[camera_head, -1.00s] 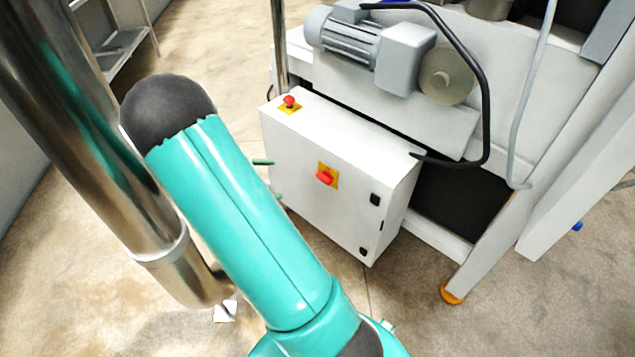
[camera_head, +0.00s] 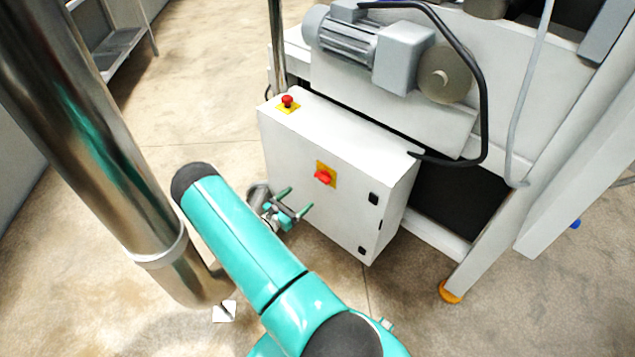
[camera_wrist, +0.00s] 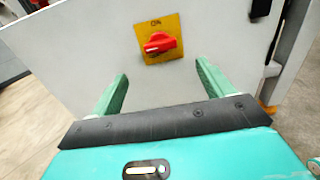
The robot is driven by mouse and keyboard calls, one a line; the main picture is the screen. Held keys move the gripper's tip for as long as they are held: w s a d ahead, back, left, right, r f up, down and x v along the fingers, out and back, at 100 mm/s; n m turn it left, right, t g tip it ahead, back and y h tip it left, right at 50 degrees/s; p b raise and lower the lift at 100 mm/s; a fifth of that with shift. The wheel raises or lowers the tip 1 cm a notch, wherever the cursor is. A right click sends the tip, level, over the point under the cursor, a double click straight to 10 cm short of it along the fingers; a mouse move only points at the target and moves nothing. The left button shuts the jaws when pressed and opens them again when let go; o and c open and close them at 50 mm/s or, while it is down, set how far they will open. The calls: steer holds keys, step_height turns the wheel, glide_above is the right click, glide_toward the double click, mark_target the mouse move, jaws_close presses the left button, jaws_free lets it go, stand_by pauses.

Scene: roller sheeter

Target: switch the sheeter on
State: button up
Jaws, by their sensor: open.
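The sheeter's white control box (camera_head: 296,147) carries a red rotary switch (camera_head: 323,176) on a yellow plate on its front face. In the wrist view the red switch (camera_wrist: 160,44) sits ahead, between and beyond the fingertips, with "ON" lettered at the plate's top; its handle lies roughly level, slightly tilted. A red emergency button (camera_head: 287,101) on a yellow base is on the box's top. My gripper (camera_head: 298,201) is open and empty, in front of the box, to the left of and below the switch in the head view. In the wrist view its green fingers (camera_wrist: 162,84) are apart and not touching the switch.
A steel post (camera_head: 90,130) stands close at the left. A grey motor (camera_head: 370,45) with a black cable is above the box. The machine's frame leg (camera_head: 492,222) is at the right. Bare floor lies left of the box.

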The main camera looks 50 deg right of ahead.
mark_target(320, 180)
steer(key=d, duration=1.1)
steer(key=shift+s, duration=0.35)
steer(key=c, duration=1)
